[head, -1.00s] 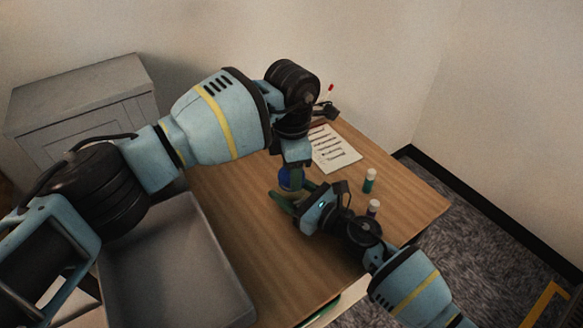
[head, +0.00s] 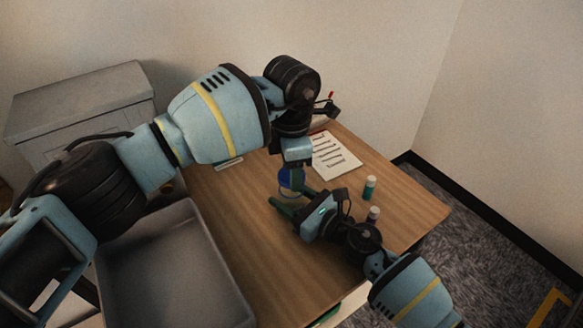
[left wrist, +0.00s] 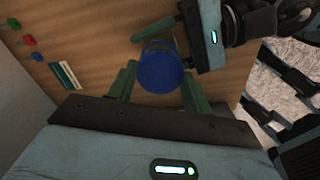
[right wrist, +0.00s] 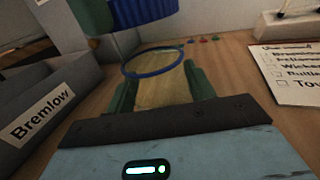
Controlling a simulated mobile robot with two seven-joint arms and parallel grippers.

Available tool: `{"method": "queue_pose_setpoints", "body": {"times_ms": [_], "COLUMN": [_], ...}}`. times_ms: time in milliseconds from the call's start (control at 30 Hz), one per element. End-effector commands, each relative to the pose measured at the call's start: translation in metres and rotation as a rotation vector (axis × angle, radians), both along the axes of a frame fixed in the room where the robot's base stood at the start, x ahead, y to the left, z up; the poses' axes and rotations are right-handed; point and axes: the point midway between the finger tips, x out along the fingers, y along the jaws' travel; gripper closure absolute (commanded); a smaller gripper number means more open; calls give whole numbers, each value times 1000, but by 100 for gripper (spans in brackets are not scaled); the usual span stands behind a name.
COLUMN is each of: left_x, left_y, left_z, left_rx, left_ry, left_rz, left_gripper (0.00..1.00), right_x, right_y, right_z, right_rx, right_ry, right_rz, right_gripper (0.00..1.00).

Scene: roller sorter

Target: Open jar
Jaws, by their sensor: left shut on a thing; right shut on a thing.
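The jar (right wrist: 162,92) is see-through with a blue ring at its rim, and stands upright on the wooden table. My right gripper (right wrist: 160,84) is shut around its body from the side; it also shows in the head view (head: 285,204). The round blue lid (left wrist: 160,68) is between the fingers of my left gripper (left wrist: 160,80), which points down from above. In the right wrist view the lid (right wrist: 145,10) is above the jar's rim, with a visible gap between them. In the head view my left gripper (head: 292,168) partly hides the lid.
A written sheet (head: 335,157) lies behind the jar. Two small vials (head: 369,187) (head: 374,213) stand to the right. A grey tray (head: 222,285) is at the front left, and a grey cabinet (head: 80,100) at the back left. Small coloured pieces (left wrist: 29,41) lie on the table.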

Motion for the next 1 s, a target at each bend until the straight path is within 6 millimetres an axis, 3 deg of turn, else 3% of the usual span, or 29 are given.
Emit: {"method": "queue_pose_setpoints", "body": {"times_ms": [367, 600, 633, 800, 1000], "left_x": [1, 0, 0, 0, 0], "left_y": [0, 0, 0, 0, 0], "left_z": [37, 40, 39, 39, 39], "left_rx": [0, 0, 0, 0, 0], "left_ry": [-3, 0, 0, 0, 0], "left_rz": [0, 0, 0, 0, 0], "left_gripper": [78, 78, 78, 78, 78], "right_x": [0, 0, 0, 0, 0], "right_y": [0, 0, 0, 0, 0], "right_z": [0, 0, 0, 0, 0], "right_rx": [-1, -1, -1, -1, 0], "right_ry": [1, 1, 1, 1, 0], "right_rz": [0, 0, 0, 0, 0], "right_gripper": [100, 100, 45, 23, 21]}}
